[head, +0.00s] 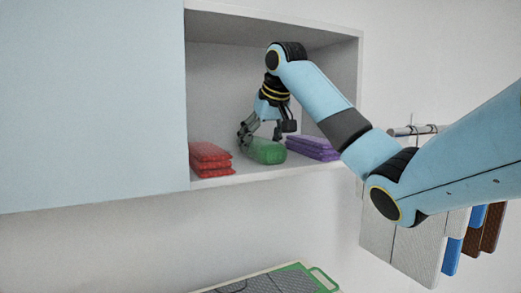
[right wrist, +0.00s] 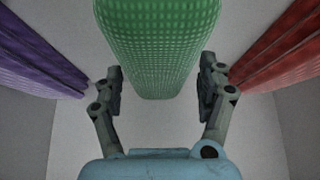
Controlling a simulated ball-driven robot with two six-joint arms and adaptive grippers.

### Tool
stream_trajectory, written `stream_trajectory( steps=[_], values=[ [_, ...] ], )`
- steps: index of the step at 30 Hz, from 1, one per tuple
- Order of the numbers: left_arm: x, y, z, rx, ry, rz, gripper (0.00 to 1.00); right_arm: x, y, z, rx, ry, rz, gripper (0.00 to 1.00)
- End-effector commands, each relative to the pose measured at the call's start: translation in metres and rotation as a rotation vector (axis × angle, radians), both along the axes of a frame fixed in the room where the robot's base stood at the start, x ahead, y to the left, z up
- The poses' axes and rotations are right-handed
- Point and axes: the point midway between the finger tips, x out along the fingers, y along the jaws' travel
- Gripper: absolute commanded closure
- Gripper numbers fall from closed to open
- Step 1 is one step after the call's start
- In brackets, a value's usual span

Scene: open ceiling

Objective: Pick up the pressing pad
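A green, rounded, textured pad (head: 266,152) lies on the floor of the open wall cupboard, between red and purple stacks. It also shows at the top middle of the right wrist view (right wrist: 158,45). I take it to be the pressing pad. My right gripper (head: 264,132) reaches down into the cupboard at the pad. In the right wrist view, the right gripper (right wrist: 160,88) is open, with one finger on each side of the pad's near end. Gaps show between the fingers and the pad. My left gripper is not in view.
Red folded cloths (head: 209,158) lie left of the pad and purple ones (head: 314,148) lie right. A pale blue cupboard door (head: 90,100) stands at left. Hanging cloths (head: 405,235) are at right. A board with a green-edged grey top (head: 270,282) is below.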

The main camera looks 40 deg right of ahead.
Motion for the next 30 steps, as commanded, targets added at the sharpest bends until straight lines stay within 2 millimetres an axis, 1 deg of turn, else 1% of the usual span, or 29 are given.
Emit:
stream_trajectory(
  steps=[1, 5, 9, 11, 15, 21, 25, 29, 30],
  values=[
    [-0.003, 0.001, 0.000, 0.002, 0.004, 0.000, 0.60, 0.000, 0.000, 0.000, 0.000, 0.000, 0.000, 0.35],
    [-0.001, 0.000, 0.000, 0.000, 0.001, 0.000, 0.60, 0.000, 0.000, 0.000, 0.000, 0.001, -0.001, 0.52],
    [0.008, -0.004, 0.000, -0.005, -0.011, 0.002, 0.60, 0.000, 0.000, -0.001, 0.001, 0.002, 0.000, 0.70],
    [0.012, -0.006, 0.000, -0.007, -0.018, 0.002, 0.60, 0.000, 0.000, -0.001, 0.001, 0.002, 0.000, 0.77],
    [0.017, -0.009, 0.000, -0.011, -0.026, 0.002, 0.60, 0.000, 0.000, 0.000, 0.000, 0.000, 0.000, 0.77],
    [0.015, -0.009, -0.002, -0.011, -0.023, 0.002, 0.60, 0.000, 0.000, 0.004, 0.000, -0.001, 0.000, 0.77],
    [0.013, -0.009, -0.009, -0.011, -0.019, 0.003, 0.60, 0.001, 0.000, 0.015, 0.000, -0.003, 0.001, 0.77],
    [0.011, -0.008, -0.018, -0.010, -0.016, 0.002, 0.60, 0.001, 0.000, 0.034, 0.001, -0.007, -0.001, 0.77],
    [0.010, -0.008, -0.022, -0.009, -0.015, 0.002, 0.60, -0.005, 0.001, 0.034, -0.002, -0.004, -0.001, 0.77]
  ],
)
